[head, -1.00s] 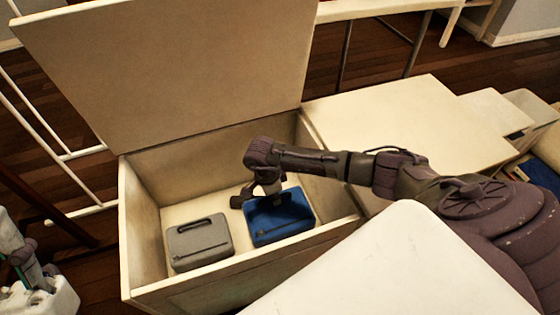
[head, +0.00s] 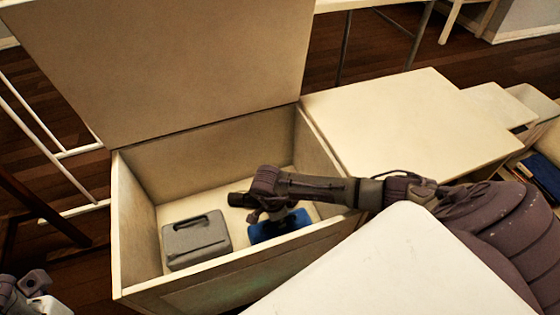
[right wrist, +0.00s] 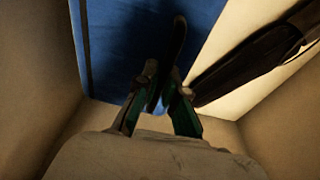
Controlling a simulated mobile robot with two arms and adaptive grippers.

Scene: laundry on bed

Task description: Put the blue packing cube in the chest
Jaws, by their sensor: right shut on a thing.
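The blue packing cube (head: 268,230) is inside the open wooden chest (head: 200,282), at the right of its interior. The chest's front wall and my right gripper hide much of it. In the right wrist view the cube's blue top (right wrist: 115,40) lies under the gripper, close to the chest walls. My right gripper (right wrist: 160,95) is shut on the cube's dark handle strap. I cannot tell if the cube rests on the chest floor. Part of my left arm shows at the lower left corner of the head view; its fingertips cannot be made out.
The chest lid (head: 170,65) stands raised at the back. A pale flat surface (head: 400,125) adjoins the chest on the right. A white surface (head: 370,265) is in front.

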